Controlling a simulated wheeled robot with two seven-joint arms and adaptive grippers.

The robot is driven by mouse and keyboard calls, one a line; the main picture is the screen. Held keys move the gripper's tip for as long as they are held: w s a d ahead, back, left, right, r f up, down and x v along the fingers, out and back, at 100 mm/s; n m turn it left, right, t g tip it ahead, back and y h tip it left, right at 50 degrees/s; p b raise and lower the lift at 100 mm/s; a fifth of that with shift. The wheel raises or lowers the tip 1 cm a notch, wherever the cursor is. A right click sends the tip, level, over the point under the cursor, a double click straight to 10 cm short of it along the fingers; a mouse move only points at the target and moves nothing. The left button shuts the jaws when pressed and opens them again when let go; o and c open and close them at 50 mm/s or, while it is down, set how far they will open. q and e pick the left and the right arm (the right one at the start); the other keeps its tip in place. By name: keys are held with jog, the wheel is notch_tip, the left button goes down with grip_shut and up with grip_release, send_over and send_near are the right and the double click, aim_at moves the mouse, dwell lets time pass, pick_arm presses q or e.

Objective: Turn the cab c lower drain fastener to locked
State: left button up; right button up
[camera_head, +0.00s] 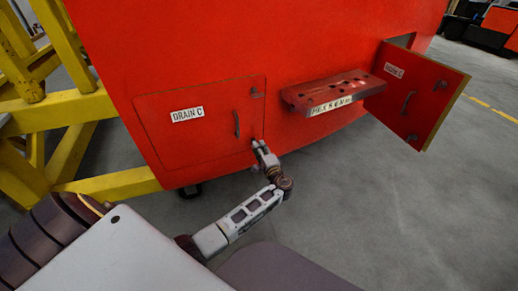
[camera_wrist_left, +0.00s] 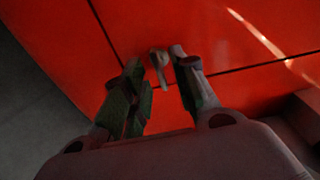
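The drain C door (camera_head: 190,140) is a red panel, shut flush in the red cab wall, with a white "DRAIN C" label (camera_head: 187,114) and a dark handle (camera_head: 237,124). Its lower fastener (camera_wrist_left: 159,66) is a small pale tab near the door's lower right corner, lying roughly lengthwise in the left wrist view. My left gripper (camera_wrist_left: 157,62) is open, one finger on each side of the tab; I cannot tell whether either touches it. In the head view the left gripper (camera_head: 257,146) largely hides this fastener. My right gripper is not in view.
An upper fastener (camera_head: 256,93) sits at the same door's right edge. A red perforated step (camera_head: 335,90) juts out to the right, beside an open red door (camera_head: 417,95). A yellow frame (camera_head: 75,65) stands at left. Grey floor (camera_head: 400,210) is clear at lower right.

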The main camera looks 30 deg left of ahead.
pick_arm(q)
jog(key=v, duration=1.1)
jog(key=shift+s, duration=0.1)
dwell(0.4)
